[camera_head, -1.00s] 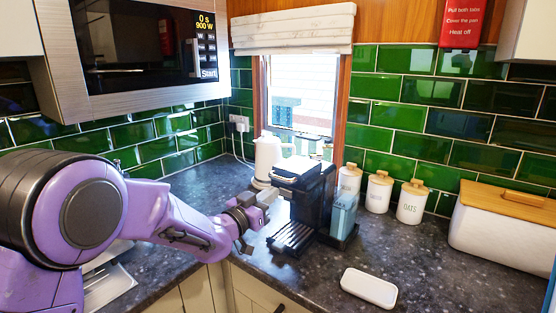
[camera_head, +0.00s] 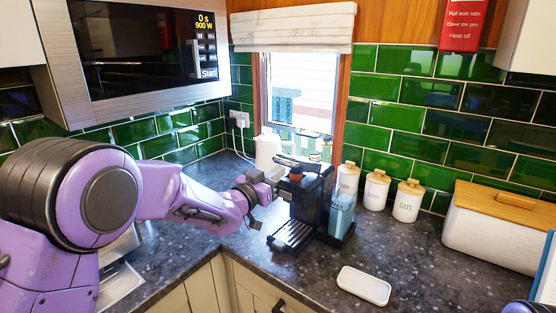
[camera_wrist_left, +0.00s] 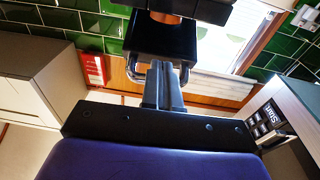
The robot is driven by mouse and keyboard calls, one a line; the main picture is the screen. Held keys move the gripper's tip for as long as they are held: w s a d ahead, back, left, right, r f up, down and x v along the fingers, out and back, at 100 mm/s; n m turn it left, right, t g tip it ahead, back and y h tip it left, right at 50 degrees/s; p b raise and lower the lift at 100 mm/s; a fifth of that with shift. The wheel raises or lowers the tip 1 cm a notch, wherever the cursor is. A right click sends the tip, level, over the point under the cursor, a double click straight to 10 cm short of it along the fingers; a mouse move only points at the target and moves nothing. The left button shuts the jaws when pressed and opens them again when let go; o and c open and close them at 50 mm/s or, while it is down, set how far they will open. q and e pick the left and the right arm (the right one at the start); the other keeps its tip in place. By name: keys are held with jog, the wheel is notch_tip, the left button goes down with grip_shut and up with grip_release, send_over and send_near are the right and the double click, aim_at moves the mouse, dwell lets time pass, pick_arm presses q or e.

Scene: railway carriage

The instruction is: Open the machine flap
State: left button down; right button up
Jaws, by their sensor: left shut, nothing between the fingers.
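The black coffee machine (camera_head: 308,205) stands on the dark counter. Its top flap (camera_head: 300,163) is tilted up, with an orange part (camera_head: 295,176) showing under it. My left gripper (camera_head: 270,188) is shut and empty at the machine's left, near its upper part. In the left wrist view, the shut grey fingers (camera_wrist_left: 165,86) reach to a black machine part (camera_wrist_left: 165,45) with a chrome loop showing on both sides of them. I cannot tell whether they touch it. My right gripper is not in view.
A blue container (camera_head: 342,214) stands against the machine's right side. A white kettle (camera_head: 267,152) is behind it, and lidded canisters (camera_head: 376,190) stand at the right. A white tray (camera_head: 363,286) lies in front. The microwave (camera_head: 150,55) hangs above my left arm.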

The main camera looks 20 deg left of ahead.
pick_arm(q)
jog(key=shift+w+d+r+p, duration=0.1)
jog(key=shift+w+r+p, duration=0.25)
jog(key=shift+r, duration=0.2)
jog(key=shift+w+d+r+p, duration=0.1)
jog(key=shift+w+r+p, duration=0.15)
jog(key=shift+r, duration=0.25)
jog(key=shift+s, duration=0.1)
jog(key=b+v, duration=0.2)
jog(key=v, duration=0.8)
jog(key=shift+f, duration=0.2)
dwell(0.3)
